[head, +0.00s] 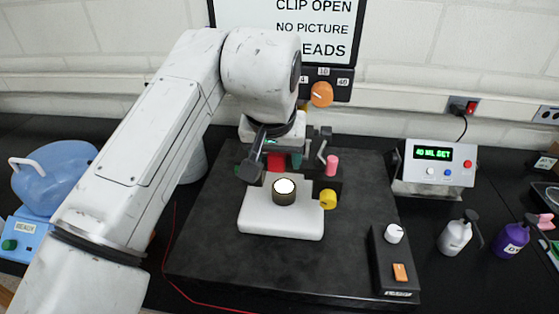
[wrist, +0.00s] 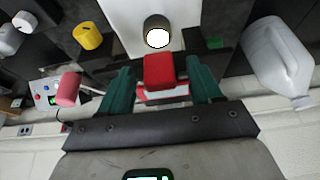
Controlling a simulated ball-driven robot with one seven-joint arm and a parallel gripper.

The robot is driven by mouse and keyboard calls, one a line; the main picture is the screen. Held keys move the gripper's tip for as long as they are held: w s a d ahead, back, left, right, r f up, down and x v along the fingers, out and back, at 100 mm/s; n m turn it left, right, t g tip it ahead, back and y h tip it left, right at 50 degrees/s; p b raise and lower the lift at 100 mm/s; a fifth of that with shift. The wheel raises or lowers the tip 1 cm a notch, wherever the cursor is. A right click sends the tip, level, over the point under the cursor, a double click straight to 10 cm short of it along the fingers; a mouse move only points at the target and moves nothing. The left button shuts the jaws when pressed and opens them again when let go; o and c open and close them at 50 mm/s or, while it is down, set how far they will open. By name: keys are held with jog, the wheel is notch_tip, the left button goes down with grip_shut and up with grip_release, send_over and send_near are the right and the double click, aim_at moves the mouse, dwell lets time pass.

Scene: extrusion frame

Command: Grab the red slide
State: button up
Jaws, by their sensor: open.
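The red slide (wrist: 159,69) is a small red block in the middle of the wrist view. In the head view, a patch of its red (head: 276,161) shows under my wrist, mostly covered by my arm and fingers. My gripper (wrist: 161,82) has two green fingers, one on each side of the slide, with a gap left on both sides. In the head view, my gripper (head: 275,163) is over the back of the white stage. I cannot tell how deep the fingers reach around the slide.
A white stage (head: 281,222) carries a dark round lit port (head: 285,197). A yellow knob (head: 328,200) and a pink cylinder (head: 332,165) stand close on the right. A black control box (head: 395,262) is front right, a display unit (head: 437,165) farther right. The dark plate's front left is bare.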

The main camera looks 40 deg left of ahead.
jog(key=c, duration=1)
jog(key=shift+c, duration=0.2)
